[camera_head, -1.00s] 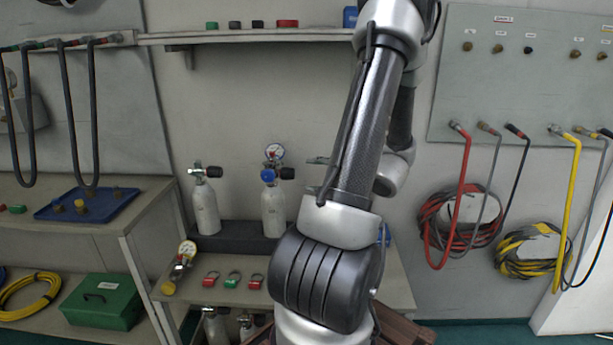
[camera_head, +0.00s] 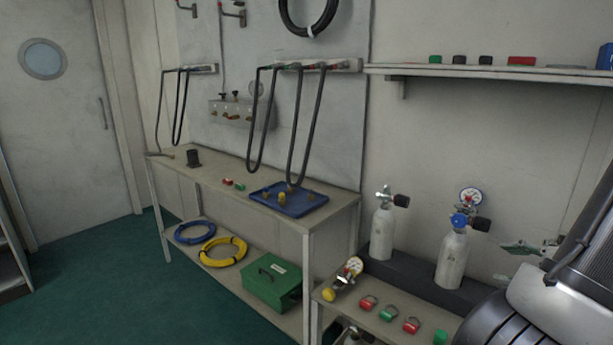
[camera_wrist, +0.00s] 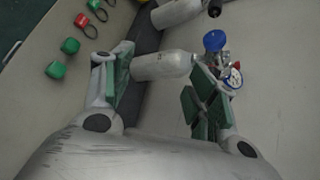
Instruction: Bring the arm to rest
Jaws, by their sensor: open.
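My arm (camera_head: 570,290) fills the lower right corner of the head view, partly cut off by the frame edge. My gripper (camera_head: 527,248) shows just right of the blue-valved cylinder (camera_head: 452,262), with a gap between them. In the wrist view my gripper (camera_wrist: 158,82) has its two green-padded fingers spread wide, with nothing held. The same cylinder (camera_wrist: 165,66) appears beyond and between the fingers there, its blue knob and gauge near the right finger. It stands upright on a black base (camera_head: 415,277).
A second cylinder (camera_head: 383,234) stands to the left. A gauge (camera_head: 350,268) and red and green rings lie on the low bench (camera_head: 385,335). A shelf (camera_head: 490,73) runs above. A workbench (camera_head: 230,178) with a blue tray (camera_head: 289,200) is left. Green floor (camera_head: 110,280) is open at far left.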

